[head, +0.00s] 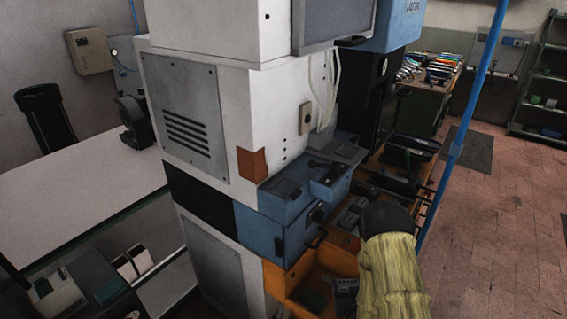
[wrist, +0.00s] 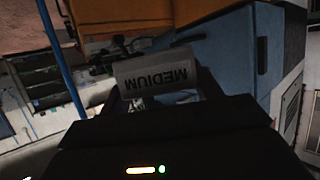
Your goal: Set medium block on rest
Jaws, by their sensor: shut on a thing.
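The medium block (wrist: 157,74) is a grey piece marked MEDIUM, with the lettering upside down in the wrist view. My gripper (wrist: 158,88) is shut on it, with a dark finger at each side. The block is held in front of the blue machine (wrist: 222,48) and an orange surface (wrist: 120,14). I cannot make out the block or my gripper in the head view. I cannot tell which part of the machine is the rest.
The white and blue machine (head: 195,120) stands mid-view, with orange trays (head: 292,280) low in front. A blue pole (head: 455,150) rises right of them. A white table (head: 85,195) stands left. The brick floor (head: 495,240) at right is largely clear.

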